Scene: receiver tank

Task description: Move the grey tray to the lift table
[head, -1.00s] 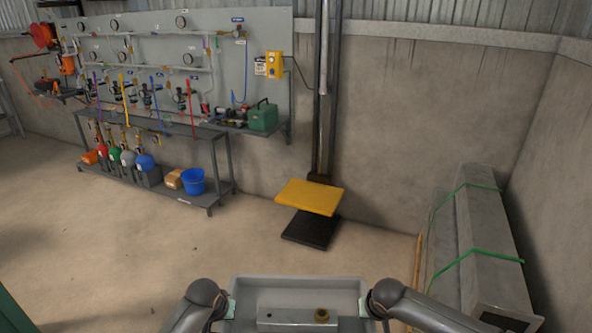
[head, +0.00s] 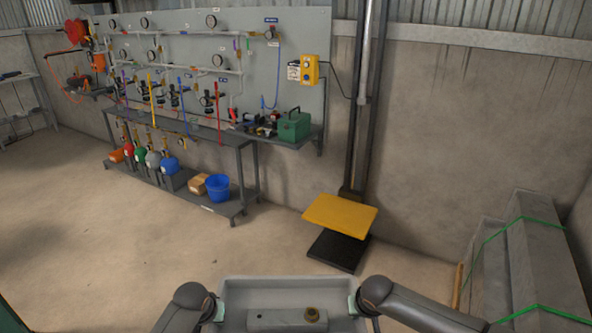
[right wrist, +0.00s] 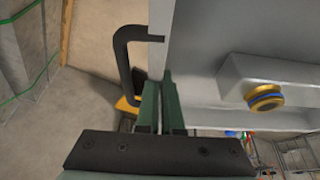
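The grey tray (head: 290,283) is at the bottom of the head view, held in front of me between both arms. Inside it lies a grey block with a brass-coloured round fitting (head: 312,313). My left gripper (head: 218,309) is at the tray's left side and appears shut on it. My right gripper (right wrist: 160,105) has its green fingers close together on the tray's side wall, beside a dark bent handle (right wrist: 122,55). The lift table (head: 340,214) has a yellow top over a black base and stands empty ahead, slightly right, against the wall.
A bench (head: 240,150) with gauges, valves, a green toolbox (head: 293,126) and a blue bucket (head: 217,188) stands left of the lift table. Long grey strapped blocks (head: 520,250) lie at the right. The floor ahead is clear.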

